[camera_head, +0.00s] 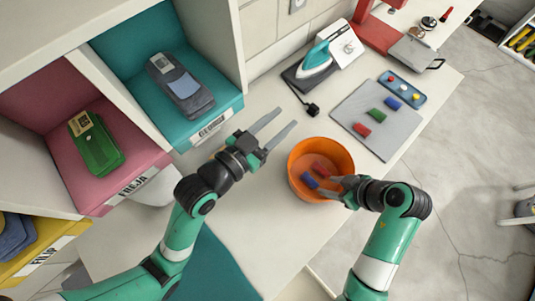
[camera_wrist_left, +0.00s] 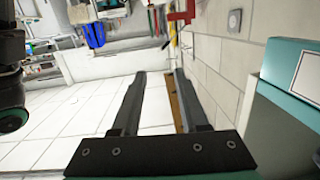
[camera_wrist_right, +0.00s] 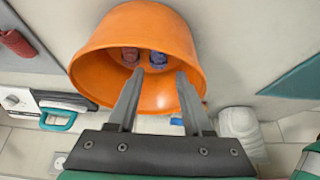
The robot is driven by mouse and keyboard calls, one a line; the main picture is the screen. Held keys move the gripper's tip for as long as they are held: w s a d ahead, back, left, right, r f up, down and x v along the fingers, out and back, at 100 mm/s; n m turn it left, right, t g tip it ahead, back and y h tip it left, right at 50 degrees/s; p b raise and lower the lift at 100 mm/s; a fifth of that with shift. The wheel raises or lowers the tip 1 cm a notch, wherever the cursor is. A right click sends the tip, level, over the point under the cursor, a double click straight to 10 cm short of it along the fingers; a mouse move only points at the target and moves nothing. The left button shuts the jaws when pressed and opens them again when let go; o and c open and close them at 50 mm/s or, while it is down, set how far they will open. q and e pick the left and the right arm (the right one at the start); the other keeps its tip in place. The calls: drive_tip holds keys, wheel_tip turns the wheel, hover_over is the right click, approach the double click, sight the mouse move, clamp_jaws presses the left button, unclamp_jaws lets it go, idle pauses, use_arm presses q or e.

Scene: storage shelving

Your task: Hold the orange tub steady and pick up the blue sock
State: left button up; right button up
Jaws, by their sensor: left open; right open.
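The orange tub (camera_head: 341,152) stands on the white table in the head view. It fills the upper middle of the right wrist view (camera_wrist_right: 95,52). Inside lie a small blue item (camera_head: 309,181), which looks like the blue sock (camera_wrist_right: 158,60), and a red one (camera_head: 320,169) beside it. My right gripper (camera_head: 328,186) is open and empty. Its fingers reach over the tub's near rim, with the tips in front of the two items in the right wrist view (camera_wrist_right: 161,73). My left gripper (camera_head: 287,116) is open and empty, apart from the tub, to its upper left.
An iron (camera_head: 318,58) and a black plug (camera_head: 312,109) lie beyond the tub. A grey mat (camera_head: 392,130) with red, green and blue pieces is to the right. Shelf compartments with teal (camera_head: 225,103) and pink (camera_head: 100,190) bins stand at left.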

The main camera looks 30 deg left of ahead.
sight(295, 149)
use_arm(q)
drive_tip(key=s+f+g, duration=0.2)
drive_tip(key=s+f, duration=0.1)
drive_tip(key=f, duration=0.4)
drive_tip(key=s+f+g, duration=0.2)
drive_tip(key=s+f, duration=0.2)
drive_tip(key=f, duration=0.3)
drive_tip(key=shift+t, duration=0.3)
drive_tip(key=x, duration=0.8)
drive_tip(key=d+x, duration=0.1)
drive_tip(key=x, duration=0.3)
drive_tip(key=shift+w+r, duration=0.15)
drive_tip(key=shift+r, duration=0.25)
clamp_jaws()
use_arm(e)
drive_tip(key=o, duration=0.8)
